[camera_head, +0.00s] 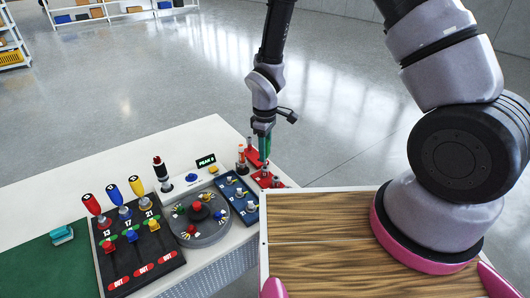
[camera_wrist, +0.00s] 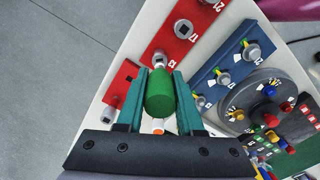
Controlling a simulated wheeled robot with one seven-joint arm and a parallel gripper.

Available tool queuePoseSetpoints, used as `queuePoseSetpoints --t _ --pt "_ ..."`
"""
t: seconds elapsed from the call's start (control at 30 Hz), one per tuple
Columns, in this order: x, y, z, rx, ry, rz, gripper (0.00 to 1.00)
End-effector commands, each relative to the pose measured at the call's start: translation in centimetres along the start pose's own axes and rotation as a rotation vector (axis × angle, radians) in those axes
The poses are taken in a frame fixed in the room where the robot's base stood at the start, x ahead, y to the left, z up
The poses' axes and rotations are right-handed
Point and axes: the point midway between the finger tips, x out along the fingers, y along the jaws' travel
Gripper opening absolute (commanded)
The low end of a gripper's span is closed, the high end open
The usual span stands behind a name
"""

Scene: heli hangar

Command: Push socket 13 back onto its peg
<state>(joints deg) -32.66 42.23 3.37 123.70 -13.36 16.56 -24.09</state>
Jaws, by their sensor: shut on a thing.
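My gripper (camera_head: 263,150) is over the small red pieces at the right end of the white table. In the wrist view, its teal fingers (camera_wrist: 160,78) are shut on a green cylinder (camera_wrist: 160,94). A grey metal part (camera_wrist: 159,59) shows just past the green cylinder's far end, beside the label 13 on the red rail (camera_wrist: 167,40). I cannot tell whether this part is socket 13 or whether it sits fully on its peg, as the cylinder hides the spot. Sockets at 17 (camera_wrist: 184,29) and 21 stand on the same rail.
A separate red block with a grey peg (camera_wrist: 111,101) lies left of the fingers. A blue rail (camera_wrist: 232,77) with several fittings and a round grey dial (camera_head: 198,225) are close by. Red, blue and yellow handles stand on a black board (camera_head: 130,258).

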Motion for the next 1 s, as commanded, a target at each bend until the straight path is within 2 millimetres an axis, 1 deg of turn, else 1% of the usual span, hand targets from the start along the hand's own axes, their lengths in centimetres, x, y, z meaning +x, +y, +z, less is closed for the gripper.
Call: queuePoseSetpoints --t 0.5,0.63,1.0 --pt "-3.9 0.0 -0.1 -0.001 0.002 0.001 0.0" --pt "-4.3 0.0 0.0 -0.001 0.001 0.0 0.0" --pt "-4.3 0.0 0.0 -0.001 0.0 0.0 0.0"
